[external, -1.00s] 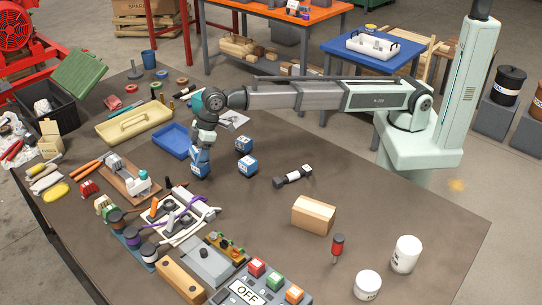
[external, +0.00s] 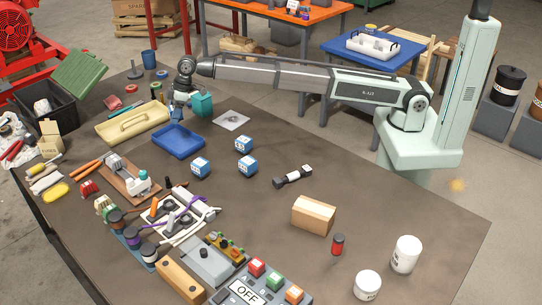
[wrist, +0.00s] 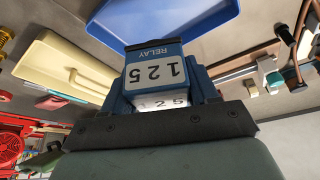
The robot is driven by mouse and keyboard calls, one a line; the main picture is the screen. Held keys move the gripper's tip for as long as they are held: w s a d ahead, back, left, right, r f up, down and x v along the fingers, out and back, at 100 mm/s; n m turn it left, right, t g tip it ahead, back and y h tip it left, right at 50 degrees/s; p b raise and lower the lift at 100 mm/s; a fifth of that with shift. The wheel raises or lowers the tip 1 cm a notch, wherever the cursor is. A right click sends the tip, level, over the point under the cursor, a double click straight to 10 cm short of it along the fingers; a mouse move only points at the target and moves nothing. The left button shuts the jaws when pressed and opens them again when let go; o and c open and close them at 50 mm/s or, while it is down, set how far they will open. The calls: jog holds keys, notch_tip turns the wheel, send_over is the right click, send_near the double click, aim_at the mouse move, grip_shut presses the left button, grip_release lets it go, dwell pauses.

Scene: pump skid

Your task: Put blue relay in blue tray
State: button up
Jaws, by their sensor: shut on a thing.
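My gripper (wrist: 160,92) is shut on a blue relay (wrist: 154,72) with a white label reading RELAY 125. In the external view my gripper (external: 178,114) is raised near the back edge of the blue tray (external: 178,143), and the held relay is small and hard to make out there. The tray looks empty in that view. In the wrist view the blue tray (wrist: 165,18) shows beyond the relay, apart from it. Three other blue-and-white cubes (external: 200,167) (external: 244,144) (external: 247,166) stand on the table right of the tray.
A cream tray (external: 132,123) lies left of the blue tray. A flat pale sheet (external: 232,120) lies to its right. A wooden stand with a clamp (external: 130,178) is at front left. A dumbbell-shaped part (external: 292,177) lies right of the cubes. The table's right side has free room.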

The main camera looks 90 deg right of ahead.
aim_at(174, 146)
jog(key=shift+w+a+r+n+y, duration=0.15)
jog(key=shift+w+a+n+y, duration=0.2)
jog(key=shift+w+n, duration=0.35)
jog(key=shift+s+a+n+g+y, duration=0.25)
jog(key=shift+a+n+g, duration=0.1)
jog(key=shift+n, duration=0.65)
jog(key=shift+s+n, duration=0.1)
jog(key=shift+n, duration=0.6)
jog(key=shift+a+f, duration=0.1)
jog(key=shift+f, duration=4.9)
jog(key=shift+f, duration=0.1)
jog(key=o, duration=1.1)
jog(key=shift+o, duration=0.2)
jog(key=v, duration=1.2)
jog(key=shift+d, duration=0.2)
